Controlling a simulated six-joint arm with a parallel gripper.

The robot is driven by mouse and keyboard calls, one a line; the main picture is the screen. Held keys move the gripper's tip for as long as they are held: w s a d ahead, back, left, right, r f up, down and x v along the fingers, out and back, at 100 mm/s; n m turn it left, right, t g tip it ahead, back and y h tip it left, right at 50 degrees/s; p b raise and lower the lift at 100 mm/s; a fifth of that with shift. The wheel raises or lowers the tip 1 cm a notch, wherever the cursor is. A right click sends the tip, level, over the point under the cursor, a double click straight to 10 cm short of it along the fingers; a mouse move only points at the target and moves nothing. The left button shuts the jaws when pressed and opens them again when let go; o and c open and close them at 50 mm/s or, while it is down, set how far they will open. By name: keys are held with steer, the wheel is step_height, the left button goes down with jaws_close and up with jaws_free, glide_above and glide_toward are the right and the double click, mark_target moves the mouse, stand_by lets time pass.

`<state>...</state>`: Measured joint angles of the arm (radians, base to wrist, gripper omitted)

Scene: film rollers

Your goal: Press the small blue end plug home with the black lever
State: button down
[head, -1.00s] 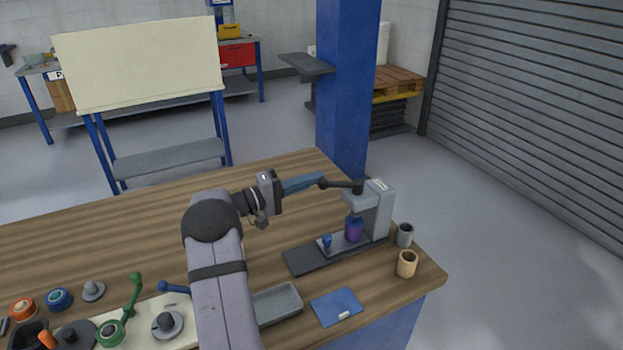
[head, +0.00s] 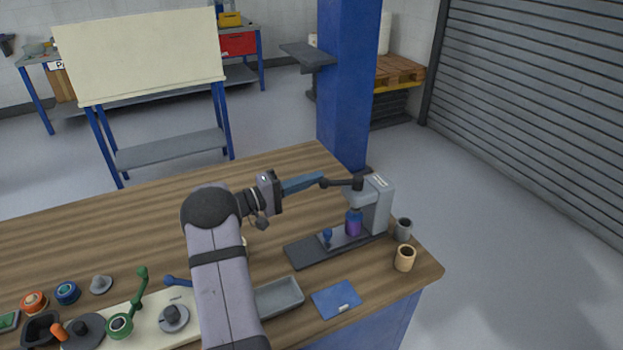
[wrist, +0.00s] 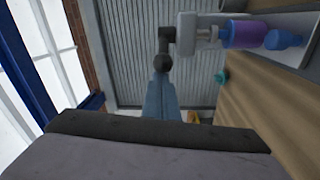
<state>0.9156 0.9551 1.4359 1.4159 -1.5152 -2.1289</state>
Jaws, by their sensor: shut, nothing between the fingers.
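A grey press (head: 378,202) stands at the right end of the bench, with a black lever (head: 343,183) reaching left from its head. A purple roller (head: 353,228) stands upright under the head, with a blue end plug (head: 354,214) at its top; how deep the plug sits is too small to tell. My gripper (head: 318,179) is shut and empty, its blue fingers at the lever's knobbed end. In the wrist view my fingertips (wrist: 161,78) meet or nearly meet the black knob (wrist: 165,63); contact is unclear. The purple roller also shows there (wrist: 246,35).
A blue knobbed piece (head: 327,236) is on the press's dark base (head: 303,253), left of the roller. Two cups, grey (head: 404,229) and tan (head: 405,258), stand at the right edge. A grey tray (head: 280,297) and blue pad (head: 337,300) lie in front.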

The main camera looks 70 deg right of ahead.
steer(key=shift+w+d, duration=1.15)
steer(key=shift+d, duration=0.5)
steer(key=s+a+b+v, duration=0.1)
steer(key=b+v, duration=0.1)
steer(key=v, duration=0.8)
steer(key=shift+r, duration=0.4)
